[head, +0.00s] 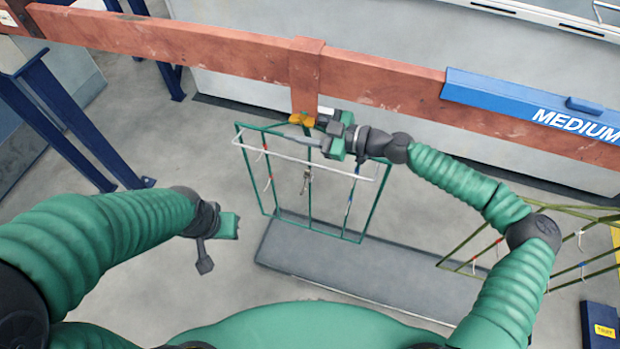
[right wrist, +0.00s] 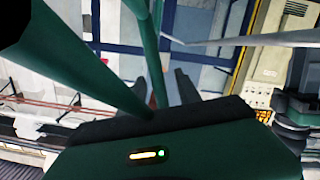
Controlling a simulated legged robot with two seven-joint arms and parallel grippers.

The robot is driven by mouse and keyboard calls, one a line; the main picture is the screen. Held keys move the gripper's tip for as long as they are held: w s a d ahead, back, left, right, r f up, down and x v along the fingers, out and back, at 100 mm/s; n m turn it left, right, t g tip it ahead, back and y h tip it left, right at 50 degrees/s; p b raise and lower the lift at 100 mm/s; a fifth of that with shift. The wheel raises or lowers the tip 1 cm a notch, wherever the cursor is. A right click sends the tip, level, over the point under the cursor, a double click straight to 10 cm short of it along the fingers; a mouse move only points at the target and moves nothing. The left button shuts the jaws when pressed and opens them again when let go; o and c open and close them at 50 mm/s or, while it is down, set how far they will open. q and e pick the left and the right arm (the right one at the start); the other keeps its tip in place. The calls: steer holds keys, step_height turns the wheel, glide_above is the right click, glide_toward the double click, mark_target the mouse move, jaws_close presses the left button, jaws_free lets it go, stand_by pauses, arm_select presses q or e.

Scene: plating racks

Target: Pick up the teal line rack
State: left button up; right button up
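The teal line rack (head: 268,168) is a thin rectangular frame with small parts on it. It hangs upright beneath the orange hook (head: 301,119) on the rust-red beam. My right gripper (head: 318,136) is at the rack's top, near the hook. In the right wrist view, its dark fingers (right wrist: 163,88) stand apart, with a teal bar (right wrist: 147,45) running down between them; a clear gap shows beside the bar. Another thick teal bar (right wrist: 85,60) crosses at left. My left gripper (head: 218,240) is low and left of the rack, apart from it; its finger opening is unclear.
The rust-red beam (head: 200,55) crosses above the rack, with a blue "MEDIUM" sign (head: 540,105) at right. A long grey slab (head: 350,275) lies below. An olive-green rack (head: 470,245) stands at right beyond my right arm. Blue posts (head: 70,125) stand at left.

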steer(key=shift+w+a+f, duration=0.15)
steer(key=shift+w+a, duration=0.05)
steer(key=shift+a, duration=0.45)
steer(key=shift+d, duration=0.2)
jaws_close()
stand_by(0.6)
